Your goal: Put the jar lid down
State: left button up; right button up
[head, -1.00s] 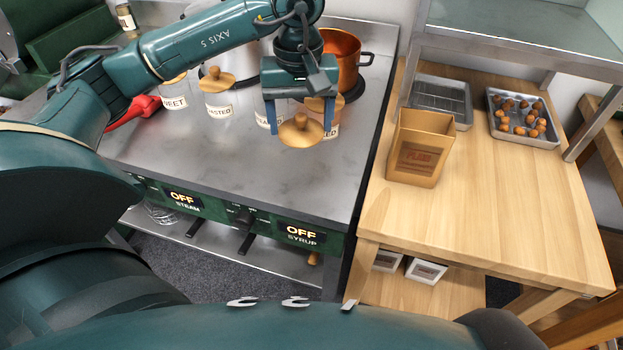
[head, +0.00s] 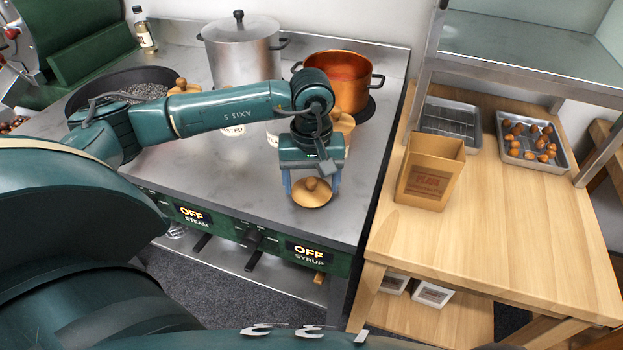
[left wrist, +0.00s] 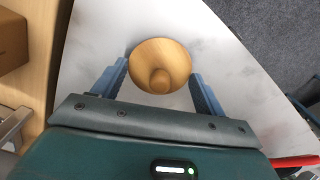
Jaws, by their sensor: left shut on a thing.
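The round wooden jar lid (head: 312,194) with its knob is between the fingers of my left gripper (head: 311,190), low over the front right part of the steel stove top (head: 213,176). In the left wrist view the lid (left wrist: 160,65) sits between the two blue fingertips (left wrist: 160,75), which are shut on it. I cannot tell whether the lid touches the steel. Labelled jars (head: 232,130) stand behind my left arm, which mostly hides them. My right gripper is not in view.
A copper pot (head: 338,84) and a steel pot (head: 241,55) stand at the back of the stove. A wooden table on the right holds a tan box (head: 429,172) and a tray of chestnuts (head: 533,161). Bare steel lies left of the lid.

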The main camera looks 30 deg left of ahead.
aim_at(311, 180)
pick_arm(q)
jog(key=shift+f, duration=0.2)
jog(key=o, duration=1)
jog(key=shift+r, duration=0.1)
jog(key=shift+c, duration=0.2)
jog(key=shift+r, duration=0.1)
jog(key=shift+r, duration=0.25)
notch_tip(311, 180, up, 12)
jog(key=shift+f, duration=0.2)
